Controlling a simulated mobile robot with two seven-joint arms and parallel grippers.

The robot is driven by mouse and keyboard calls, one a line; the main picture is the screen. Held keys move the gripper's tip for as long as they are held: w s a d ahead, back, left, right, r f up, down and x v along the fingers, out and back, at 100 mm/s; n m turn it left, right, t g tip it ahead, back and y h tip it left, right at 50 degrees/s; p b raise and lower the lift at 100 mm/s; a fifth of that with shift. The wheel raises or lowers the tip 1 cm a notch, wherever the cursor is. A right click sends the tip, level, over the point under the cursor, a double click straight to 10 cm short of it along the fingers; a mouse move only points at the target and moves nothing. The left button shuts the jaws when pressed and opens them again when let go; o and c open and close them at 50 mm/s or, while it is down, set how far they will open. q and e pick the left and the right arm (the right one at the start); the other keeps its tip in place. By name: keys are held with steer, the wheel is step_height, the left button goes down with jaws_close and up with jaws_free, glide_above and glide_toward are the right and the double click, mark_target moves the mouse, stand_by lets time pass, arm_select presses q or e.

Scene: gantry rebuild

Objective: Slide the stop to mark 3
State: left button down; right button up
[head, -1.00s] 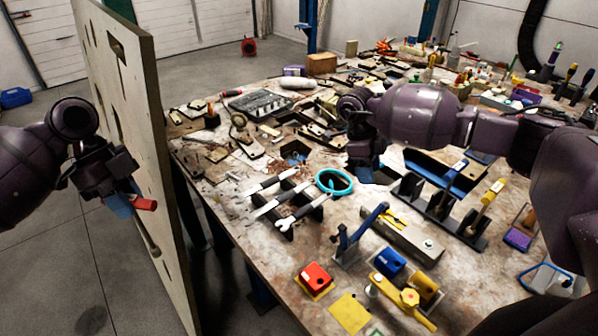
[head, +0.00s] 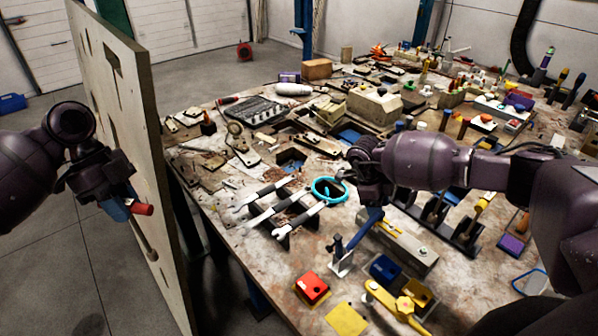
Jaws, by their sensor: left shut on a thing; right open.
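My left gripper (head: 118,202) is shut on a red-ended thing (head: 141,209), beside the upright board at the left. My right gripper (head: 371,190) is open above the table, just right of a teal ring (head: 330,189) and close above the upper end of a blue lever (head: 366,226). Its fingertips are hard to make out, and I see nothing held in it. A grey block (head: 408,247) with a yellow piece on top lies right of the lever. I cannot tell which part is the stop, and no mark 3 is readable.
Wrenches (head: 285,210) lie on a rack left of the ring. The upright board (head: 128,130) borders the table's left. The table's back is crowded.

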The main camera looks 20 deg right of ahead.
arm_select(q)
steer(key=shift+r, duration=0.1)
arm_select(e)
steer(key=shift+s+d+f, duration=0.1)
steer(key=shift+s+f, duration=0.05)
steer(key=shift+f, duration=0.3)
jaws_close()
